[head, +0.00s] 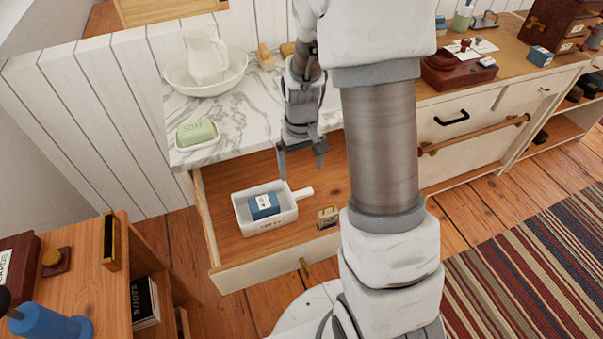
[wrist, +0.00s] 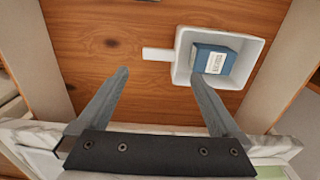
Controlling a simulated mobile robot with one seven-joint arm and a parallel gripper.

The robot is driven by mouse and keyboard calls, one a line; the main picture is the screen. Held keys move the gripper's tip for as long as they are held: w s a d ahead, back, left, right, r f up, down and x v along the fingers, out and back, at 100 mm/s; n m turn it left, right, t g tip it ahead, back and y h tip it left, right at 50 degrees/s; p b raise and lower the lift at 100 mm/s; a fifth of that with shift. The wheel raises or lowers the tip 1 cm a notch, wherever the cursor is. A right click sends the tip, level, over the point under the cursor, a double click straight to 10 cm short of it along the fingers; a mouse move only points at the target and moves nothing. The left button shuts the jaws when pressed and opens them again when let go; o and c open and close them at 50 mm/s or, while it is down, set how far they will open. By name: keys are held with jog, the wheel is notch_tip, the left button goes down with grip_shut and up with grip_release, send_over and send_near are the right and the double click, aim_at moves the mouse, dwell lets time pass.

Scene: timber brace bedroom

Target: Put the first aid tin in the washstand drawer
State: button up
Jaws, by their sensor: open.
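The washstand drawer (head: 224,184) is pulled open below the marble top; its wooden floor (wrist: 90,45) fills much of the wrist view. In it lies a white handled dish (head: 272,229), also in the wrist view (wrist: 179,52), holding a blue box with a white label (head: 264,205), seen there too (wrist: 214,59). A small brownish item (head: 327,217) lies to the dish's right. My gripper (head: 301,164) points down over the drawer, open and empty; its fingers show in the wrist view (wrist: 160,74). I cannot make out which thing is the first aid tin.
On the marble top (head: 245,111) stand a basin with a jug (head: 207,57) and a green soap on a dish (head: 197,132). The counter at right holds a dark red item (head: 445,72) and another blue box (head: 540,56). A wooden cabinet (head: 88,272) stands front left.

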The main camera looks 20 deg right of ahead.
jog(key=s+a+r+t, duration=0.2)
jog(key=s+r, duration=0.6)
jog(key=r, duration=0.4)
jog(key=s+a+r+t, duration=0.3)
jog(key=s+r, duration=0.6)
jog(key=r, duration=0.3)
jog(key=shift+s+a+t, duration=0.15)
jog(key=shift+a+t, duration=0.05)
jog(key=shift+t, duration=0.1)
jog(key=shift+r, duration=0.1)
notch_tip(320, 180, up, 12)
jog(key=p, duration=1.2)
jog(key=shift+r, duration=0.15)
jog(key=shift+d, duration=0.1)
